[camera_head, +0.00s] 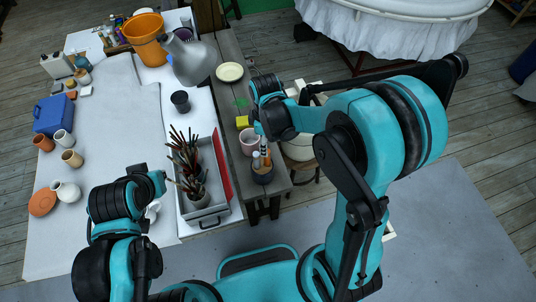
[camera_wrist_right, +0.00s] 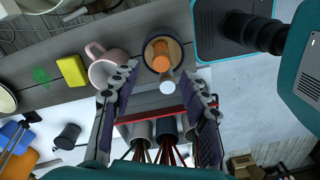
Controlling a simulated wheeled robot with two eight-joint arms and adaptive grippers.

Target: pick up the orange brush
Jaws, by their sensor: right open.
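The orange brush (camera_head: 266,157) stands among other upright items in a dark cup (camera_head: 263,176) on the dark wooden bench. In the right wrist view the orange brush (camera_wrist_right: 160,52) is seen nearly end-on inside the cup's round rim (camera_wrist_right: 149,48), beside a pale-ended handle (camera_wrist_right: 167,82). My right gripper (camera_wrist_right: 160,76) is open and empty, its two fingers pointing towards the cup, with the cup just beyond the gap. In the head view my right arm hides its fingers. My left arm is over the white table at lower left; its fingers are not clear there.
A pink mug (camera_head: 249,140) stands close to the cup, with a yellow block (camera_head: 242,122) further along the bench. A round dish (camera_head: 229,72) lies at the bench's far end.

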